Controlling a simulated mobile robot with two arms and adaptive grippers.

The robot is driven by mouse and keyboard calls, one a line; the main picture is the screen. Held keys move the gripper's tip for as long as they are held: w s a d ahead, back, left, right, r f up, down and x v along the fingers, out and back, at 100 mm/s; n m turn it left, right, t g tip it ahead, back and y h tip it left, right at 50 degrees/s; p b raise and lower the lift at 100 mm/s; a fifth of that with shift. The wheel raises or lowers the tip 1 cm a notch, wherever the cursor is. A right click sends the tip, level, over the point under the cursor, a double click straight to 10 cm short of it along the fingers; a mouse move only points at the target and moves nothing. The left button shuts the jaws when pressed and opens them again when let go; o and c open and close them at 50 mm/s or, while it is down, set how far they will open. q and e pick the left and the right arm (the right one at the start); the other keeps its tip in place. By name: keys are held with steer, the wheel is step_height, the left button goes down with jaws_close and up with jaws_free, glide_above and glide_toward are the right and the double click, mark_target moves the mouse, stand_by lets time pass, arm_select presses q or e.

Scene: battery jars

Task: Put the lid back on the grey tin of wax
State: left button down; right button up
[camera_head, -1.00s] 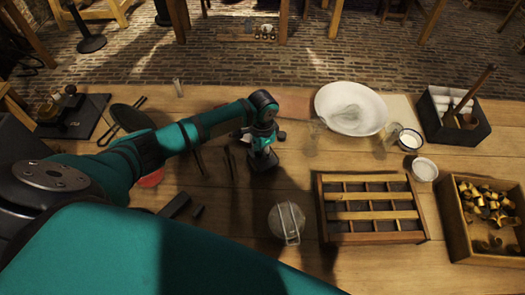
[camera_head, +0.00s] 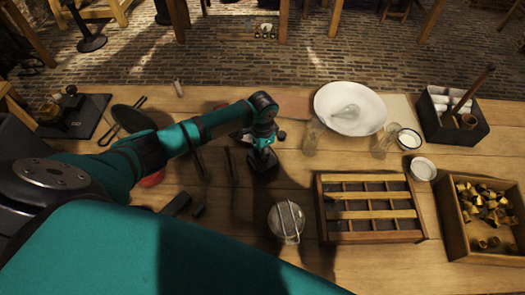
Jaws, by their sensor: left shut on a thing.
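My left gripper (camera_head: 263,163) points down over the middle of the table. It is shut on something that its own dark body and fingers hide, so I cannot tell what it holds. A shallow round tin or dish with a pale top (camera_head: 423,169) stands on the right, just beyond the divided wooden tray. It may be the grey tin of wax, but its contents are too small to tell. A round greyish container (camera_head: 277,224) with metal bars across its top stands nearer, in front of my left gripper and apart from it. No loose lid shows clearly. My right gripper is out of view.
The divided wooden tray (camera_head: 372,237) lies right of the gripper. A white bowl (camera_head: 375,107), clear glasses (camera_head: 311,138) and a dark-rimmed round thing (camera_head: 409,139) stand behind. A black caddy (camera_head: 474,133) and wooden crate (camera_head: 451,225) are at right. Dark tools lie left.

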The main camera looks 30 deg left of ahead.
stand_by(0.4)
arm_select(q)
steer(key=c, duration=0.8)
jaws_free()
step_height(320, 180, up, 7)
steer(key=p, duration=0.7)
steer(key=shift+p, duration=0.4)
jaws_close()
stand_by(0.7)
